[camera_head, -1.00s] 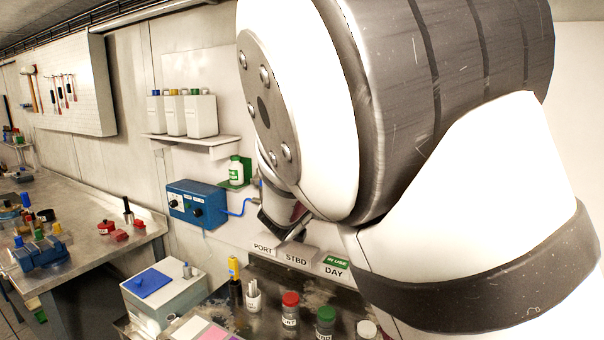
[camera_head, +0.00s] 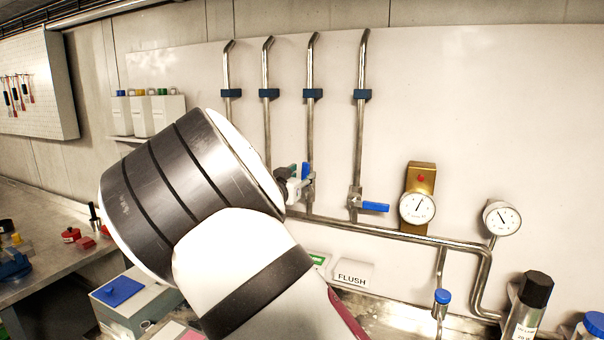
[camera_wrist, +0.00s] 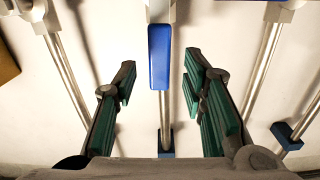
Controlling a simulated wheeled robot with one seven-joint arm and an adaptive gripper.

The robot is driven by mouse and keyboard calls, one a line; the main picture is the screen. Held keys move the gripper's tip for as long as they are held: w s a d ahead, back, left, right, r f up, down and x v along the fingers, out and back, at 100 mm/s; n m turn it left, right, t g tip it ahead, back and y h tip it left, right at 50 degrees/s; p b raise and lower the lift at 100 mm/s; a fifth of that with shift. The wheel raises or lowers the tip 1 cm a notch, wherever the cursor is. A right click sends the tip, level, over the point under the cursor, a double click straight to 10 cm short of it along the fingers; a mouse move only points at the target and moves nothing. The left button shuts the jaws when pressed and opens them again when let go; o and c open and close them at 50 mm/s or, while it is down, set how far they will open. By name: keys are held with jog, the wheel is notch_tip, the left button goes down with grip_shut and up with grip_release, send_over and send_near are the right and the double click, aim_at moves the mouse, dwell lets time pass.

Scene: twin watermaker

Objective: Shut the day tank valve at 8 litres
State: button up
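A blue valve lever (camera_head: 305,171) stands upright, along its pipe, on the third vertical pipe from the left. A green-topped label (camera_head: 318,258), partly hidden by my arm, is below that pipe; earlier it read DAY. My gripper (camera_head: 292,183) is at this lever, mostly hidden behind my arm. In the wrist view, the blue lever (camera_wrist: 160,57) lies between the spread green-padded fingers of my gripper (camera_wrist: 160,74), with a visible gap on both sides. I see no litre readout.
The fourth pipe's blue lever (camera_head: 375,207) lies crosswise just right, above the FLUSH label (camera_head: 353,273). Two round gauges (camera_head: 417,207) (camera_head: 502,218) are further right. A black-capped bottle (camera_head: 530,300) stands at the lower right.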

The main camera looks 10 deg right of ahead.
aim_at(305, 172)
jog(key=shift+x, duration=1.75)
grip_shut()
